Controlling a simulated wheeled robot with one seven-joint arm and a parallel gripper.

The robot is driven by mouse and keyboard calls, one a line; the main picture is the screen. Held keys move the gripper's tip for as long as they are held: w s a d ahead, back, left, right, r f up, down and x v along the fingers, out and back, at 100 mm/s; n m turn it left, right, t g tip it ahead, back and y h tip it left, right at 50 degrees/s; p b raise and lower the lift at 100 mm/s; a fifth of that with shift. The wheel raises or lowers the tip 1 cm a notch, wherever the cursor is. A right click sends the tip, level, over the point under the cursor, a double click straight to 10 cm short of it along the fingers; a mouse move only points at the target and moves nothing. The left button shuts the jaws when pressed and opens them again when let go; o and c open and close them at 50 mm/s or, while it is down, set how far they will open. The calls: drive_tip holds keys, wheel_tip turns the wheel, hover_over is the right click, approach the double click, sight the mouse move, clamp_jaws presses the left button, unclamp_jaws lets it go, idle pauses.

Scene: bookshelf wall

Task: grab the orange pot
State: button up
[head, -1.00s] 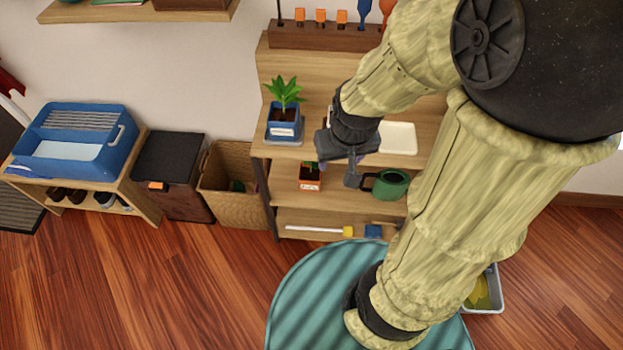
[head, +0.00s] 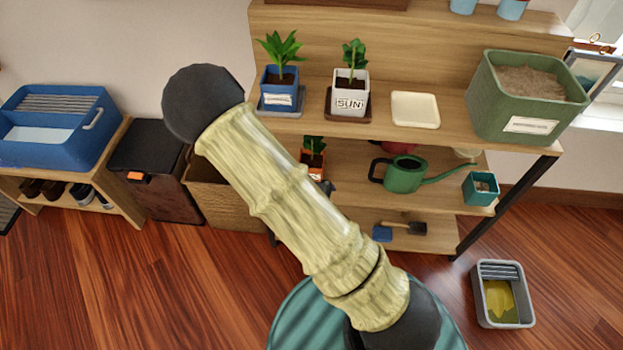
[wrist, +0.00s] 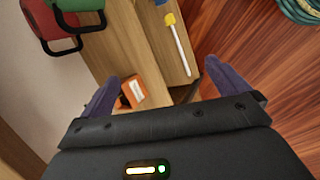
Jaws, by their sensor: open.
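The orange pot (head: 317,172) holds a small green plant and stands on the middle shelf, partly hidden by my arm in the head view. In the wrist view the orange pot (wrist: 132,91) shows between my fingers, closer to the left finger, with a white label on it. My gripper (wrist: 162,72) is open, its two purple fingers spread wide, with nothing held. I cannot tell how far the fingertips reach past the pot. In the head view my gripper is mostly hidden behind my arm.
A green watering can (head: 405,174) stands right of the pot on the same shelf. Blue (head: 279,88) and white (head: 349,95) potted plants stand on the shelf above. A wicker basket (head: 215,195) is at the left. A yellow-ended stick (wrist: 178,45) lies on the lower shelf.

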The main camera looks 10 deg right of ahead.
drive_tip(key=w+d+f+n+t+h+b, duration=0.1)
drive_tip(key=w+f+n+t+h+b, duration=0.15)
drive_tip(key=f+n+b, duration=0.3)
drive_tip(key=w+d+f+n+t+h+b, duration=0.1)
drive_tip(key=w+f+n+t+b, duration=0.2)
drive_tip(key=f, duration=0.4)
drive_tip(key=w+a+n+t+y+b, duration=0.2)
drive_tip(key=a+n+t+b, duration=0.3)
drive_tip(key=n+t+b, duration=0.3)
drive_tip(key=w+n, duration=0.1)
drive_tip(key=n, duration=0.3)
drive_tip(key=shift+w+a+f+b, duration=0.2)
drive_tip(key=shift+w+f+b, duration=0.1)
drive_tip(key=shift+f, duration=0.05)
drive_tip(key=shift+y, duration=0.25)
drive_tip(key=b, duration=0.3)
approach(312, 165)
drive_tip(key=x, duration=0.2)
drive_tip(key=f+x, duration=0.1)
drive_tip(key=x, duration=0.1)
drive_tip(key=shift+w, duration=0.3)
drive_tip(key=shift+w+d+r, duration=0.1)
drive_tip(key=shift+w+d, duration=0.05)
drive_tip(key=shift+w, duration=0.35)
